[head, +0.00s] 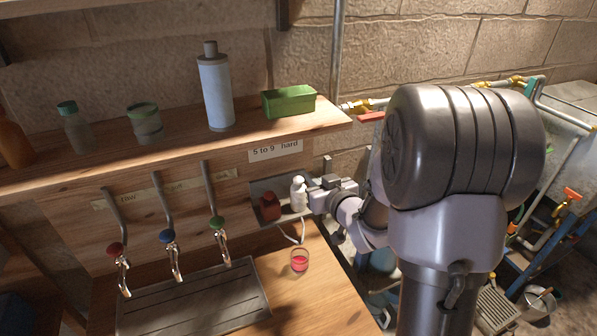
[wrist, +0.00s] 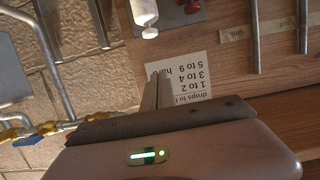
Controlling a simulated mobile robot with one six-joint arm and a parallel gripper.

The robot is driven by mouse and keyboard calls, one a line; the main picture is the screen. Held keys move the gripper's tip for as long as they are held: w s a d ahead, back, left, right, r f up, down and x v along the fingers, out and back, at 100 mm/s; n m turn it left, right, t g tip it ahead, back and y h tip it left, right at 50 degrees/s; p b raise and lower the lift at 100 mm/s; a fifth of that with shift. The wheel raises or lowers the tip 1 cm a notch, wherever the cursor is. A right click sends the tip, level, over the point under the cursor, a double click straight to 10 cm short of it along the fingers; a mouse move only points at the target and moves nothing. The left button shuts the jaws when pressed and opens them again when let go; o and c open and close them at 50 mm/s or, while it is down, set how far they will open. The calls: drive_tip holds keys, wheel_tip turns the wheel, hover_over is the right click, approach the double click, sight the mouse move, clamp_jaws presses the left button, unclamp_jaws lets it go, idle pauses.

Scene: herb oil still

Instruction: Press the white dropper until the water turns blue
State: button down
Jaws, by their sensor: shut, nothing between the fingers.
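The white dropper (head: 299,193) stands upright in a small holder under the shelf, right of a dark red dropper (head: 270,207). In the wrist view the white dropper (wrist: 145,14) is at the top edge, partly cut off. My gripper (head: 318,192) is shut and empty, just right of the white dropper; I cannot tell whether they touch in the head view. In the wrist view its fingers (wrist: 157,78) lie together, with a visible gap to the dropper. A small glass (head: 299,262) of red-pink water stands on the wooden counter below, near a thin curved tube.
A printed card (wrist: 187,80) reads drop counts, ending "5 to 9 hard". Taps with red, blue and green knobs (head: 168,237) stand left over a metal drain tray (head: 190,305). The shelf above holds a white bottle (head: 216,92) and a green box (head: 289,101).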

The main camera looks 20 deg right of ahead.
drive_tip(key=s, duration=0.1)
hover_over(299, 180)
drive_tip(key=f+v, duration=0.1)
drive_tip(key=v, duration=0.1)
drive_tip(key=f, duration=0.2)
wheel_tip(299, 180, down, 3)
drive_tip(key=shift+w+r+b, duration=0.15)
drive_tip(key=shift+r+b, duration=0.05)
drive_tip(key=shift+b, duration=0.2)
drive_tip(key=shift+f, duration=0.65)
